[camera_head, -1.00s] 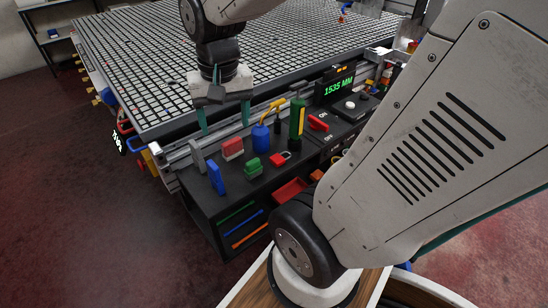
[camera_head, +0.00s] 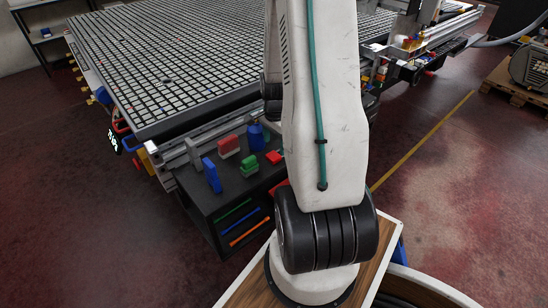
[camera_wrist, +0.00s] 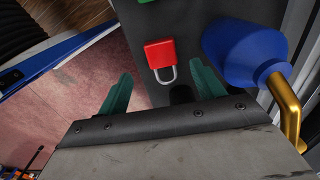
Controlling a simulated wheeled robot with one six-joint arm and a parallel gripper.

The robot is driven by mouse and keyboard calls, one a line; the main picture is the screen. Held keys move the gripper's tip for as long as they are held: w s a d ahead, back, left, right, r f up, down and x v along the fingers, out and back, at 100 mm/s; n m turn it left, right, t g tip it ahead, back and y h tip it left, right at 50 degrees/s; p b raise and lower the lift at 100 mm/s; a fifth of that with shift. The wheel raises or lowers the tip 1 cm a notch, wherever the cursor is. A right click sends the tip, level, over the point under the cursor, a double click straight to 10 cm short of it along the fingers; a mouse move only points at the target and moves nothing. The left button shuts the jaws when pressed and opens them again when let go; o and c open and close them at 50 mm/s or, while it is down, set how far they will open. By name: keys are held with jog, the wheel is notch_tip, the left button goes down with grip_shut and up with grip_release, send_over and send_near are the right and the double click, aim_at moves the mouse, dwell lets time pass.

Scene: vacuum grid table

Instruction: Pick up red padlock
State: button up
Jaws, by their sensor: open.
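The red padlock (camera_wrist: 160,54) lies on the dark bench top in the wrist view, with its silver shackle pointing toward my gripper. In the head view the red padlock (camera_head: 274,157) shows at the edge of my arm, which hides part of that area. My gripper (camera_wrist: 162,88) shows in the wrist view with its two green fingers spread apart. The padlock appears between and beyond the fingertips, and nothing is held. How far the fingers are above the bench I cannot tell. My gripper is hidden behind my arm in the head view.
A blue bottle with a yellow spout (camera_wrist: 245,50) stands close to the right finger. The large grid table (camera_head: 165,65) lies behind.

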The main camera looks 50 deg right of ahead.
aim_at(274, 155)
jog(key=f, duration=0.5)
jog(key=shift+w+f, duration=0.2)
jog(key=shift+c, duration=0.4)
jog(key=c, duration=1.1)
jog(key=shift+r, duration=0.2)
